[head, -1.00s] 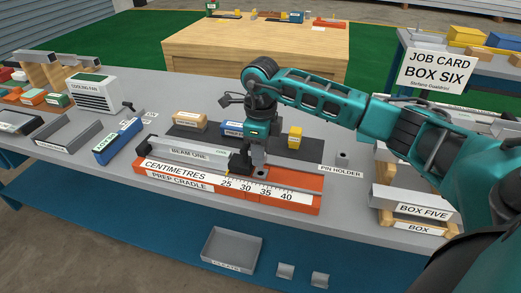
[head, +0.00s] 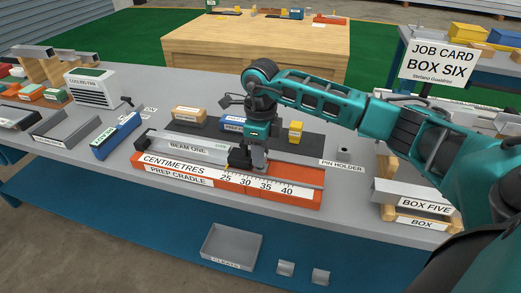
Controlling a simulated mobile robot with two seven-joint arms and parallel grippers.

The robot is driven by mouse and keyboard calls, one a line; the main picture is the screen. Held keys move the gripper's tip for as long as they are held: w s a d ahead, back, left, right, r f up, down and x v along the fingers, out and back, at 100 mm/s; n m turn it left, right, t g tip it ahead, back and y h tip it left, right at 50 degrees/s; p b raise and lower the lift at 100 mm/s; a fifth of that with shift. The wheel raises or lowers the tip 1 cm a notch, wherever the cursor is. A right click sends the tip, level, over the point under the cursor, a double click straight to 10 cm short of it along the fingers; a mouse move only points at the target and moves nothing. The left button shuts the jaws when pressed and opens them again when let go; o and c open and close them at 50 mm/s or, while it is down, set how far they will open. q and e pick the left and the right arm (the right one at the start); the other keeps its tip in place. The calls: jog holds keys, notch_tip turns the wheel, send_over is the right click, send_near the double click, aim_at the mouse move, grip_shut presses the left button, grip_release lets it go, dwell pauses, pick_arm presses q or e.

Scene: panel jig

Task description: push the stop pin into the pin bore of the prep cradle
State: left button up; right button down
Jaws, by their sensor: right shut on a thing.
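The orange prep cradle (head: 160,177) lies along the front of the grey bench, with a centimetre scale on its face. The pin bore is hidden too. The pin holder (head: 343,151) stands right of the cradle, behind its label. My left gripper is not in view.
Behind the cradle, an orange-tan block (head: 188,113), a blue block (head: 233,126) and a yellow block (head: 295,129) stand on a dark mat. A box labelled BOX FIVE (head: 412,199) is at the right. A grey tray (head: 232,243) is below the bench front.

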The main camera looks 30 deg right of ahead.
jog(key=shift+f+b, duration=0.5)
jog(key=shift+f, duration=0.35)
jog(key=c, duration=0.7)
grip_release()
notch_tip(320, 180, up, 13)
jog(key=shift+p, duration=0.35)
jog(key=shift+f, duration=0.1)
